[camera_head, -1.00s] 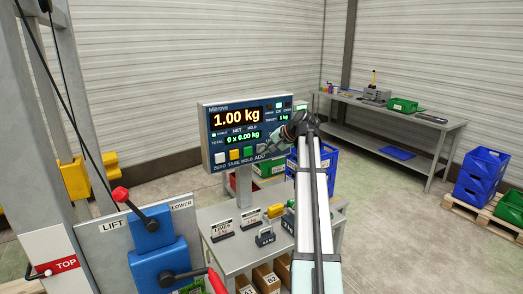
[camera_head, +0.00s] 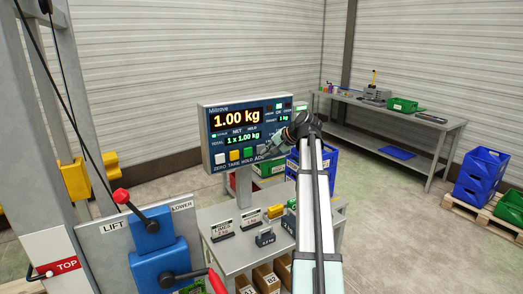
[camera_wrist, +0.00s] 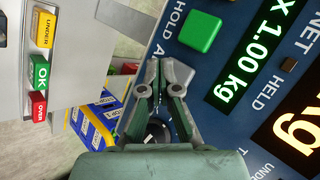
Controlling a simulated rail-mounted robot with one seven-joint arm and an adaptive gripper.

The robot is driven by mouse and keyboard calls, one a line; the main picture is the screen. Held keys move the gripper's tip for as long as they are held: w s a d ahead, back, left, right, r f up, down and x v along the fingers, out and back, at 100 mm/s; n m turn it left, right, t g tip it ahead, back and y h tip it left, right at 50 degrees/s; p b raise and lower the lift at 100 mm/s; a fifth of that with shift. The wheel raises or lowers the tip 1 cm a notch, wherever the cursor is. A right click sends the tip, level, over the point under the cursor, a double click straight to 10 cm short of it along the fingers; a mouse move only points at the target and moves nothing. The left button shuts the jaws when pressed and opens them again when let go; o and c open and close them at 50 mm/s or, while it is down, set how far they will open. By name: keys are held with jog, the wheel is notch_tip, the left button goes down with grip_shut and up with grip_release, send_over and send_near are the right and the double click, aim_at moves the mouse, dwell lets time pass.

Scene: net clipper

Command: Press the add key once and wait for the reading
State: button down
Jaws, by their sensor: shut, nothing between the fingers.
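The weighing indicator (camera_head: 208,126) stands on a post. Its upper line (camera_head: 236,118) reads 1.00 kg and its total line (camera_head: 243,138) reads 1 x 1.00 kg, partly seen in the wrist view (camera_wrist: 245,62). White zero (camera_head: 219,158), yellow tare (camera_head: 234,155) and green hold (camera_head: 249,153) keys show; the hold key is also in the wrist view (camera_wrist: 200,33).
A small bench (camera_head: 205,215) below bears cards and several weights. Lift levers (camera_head: 121,195) stand at the left. A lamp unit (camera_wrist: 12,75) with UNDER, OK and OVER lamps is beside the indicator. Blue crates (camera_head: 481,180) and a long bench (camera_head: 440,122) stand well apart at right.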

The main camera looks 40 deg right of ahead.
jog(key=shift+s, duration=0.15)
jog(key=s, duration=0.2)
jog(key=s+p, duration=0.1)
jog(key=s, duration=0.2)
jog(key=shift+a, duration=0.2)
dwell(0.4)
jog(key=shift+w+f, duration=0.1)
dwell(0.5)
